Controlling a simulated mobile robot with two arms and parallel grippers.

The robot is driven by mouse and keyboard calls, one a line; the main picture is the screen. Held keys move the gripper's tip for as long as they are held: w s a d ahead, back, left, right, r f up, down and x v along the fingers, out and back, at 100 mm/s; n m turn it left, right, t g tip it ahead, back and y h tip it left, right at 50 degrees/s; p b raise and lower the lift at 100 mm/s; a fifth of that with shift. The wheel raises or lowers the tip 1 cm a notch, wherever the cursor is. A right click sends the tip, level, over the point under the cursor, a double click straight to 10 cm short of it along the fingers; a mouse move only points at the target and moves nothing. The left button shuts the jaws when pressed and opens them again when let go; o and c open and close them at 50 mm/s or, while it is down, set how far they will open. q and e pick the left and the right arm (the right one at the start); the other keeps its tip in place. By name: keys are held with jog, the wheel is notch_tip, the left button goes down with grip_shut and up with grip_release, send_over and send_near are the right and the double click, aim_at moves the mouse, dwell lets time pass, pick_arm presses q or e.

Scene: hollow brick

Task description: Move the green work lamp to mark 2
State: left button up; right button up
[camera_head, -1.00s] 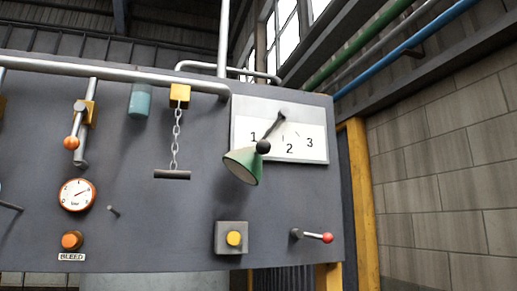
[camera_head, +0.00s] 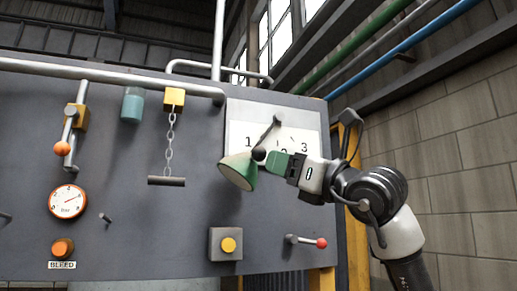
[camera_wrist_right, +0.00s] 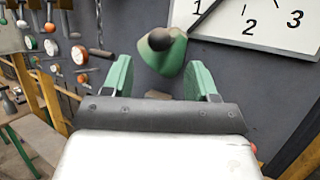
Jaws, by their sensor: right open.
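The green work lamp (camera_head: 238,173) is a cone shade hanging from a dark ball joint (camera_head: 259,154) on a grey arm. The arm slants down-left from its pivot on the white number plate (camera_head: 238,127), lying between marks 1 and 2. My right gripper (camera_head: 272,161) has green fingers and reaches in from the right, close to the shade and ball. In the right wrist view the lamp (camera_wrist_right: 168,62) lies ahead, between the lines of the two open fingers (camera_wrist_right: 158,72). Contact cannot be told. Mark 2 is partly hidden by my gripper in the head view. My left gripper is not in view.
The grey panel also bears a red-handled lever (camera_head: 308,241), a yellow button box (camera_head: 226,244), a chain with a bar (camera_head: 167,181), a gauge (camera_head: 68,202) and an orange-knobbed lever (camera_head: 62,148). A yellow post (camera_head: 353,240) stands right of the panel.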

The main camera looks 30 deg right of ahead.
aim_at(265, 155)
jog(key=p+x, duration=0.3)
jog(key=x, duration=0.3)
jog(key=shift+w+a+r, duration=0.1)
jog(key=shift+r, duration=0.15)
jog(key=shift+w+a+r, duration=0.1)
jog(key=shift+w+a, duration=0.05)
jog(key=shift+w, duration=0.5)
jog(key=shift+c, duration=0.4)
jog(key=c, duration=1)
grip_shut()
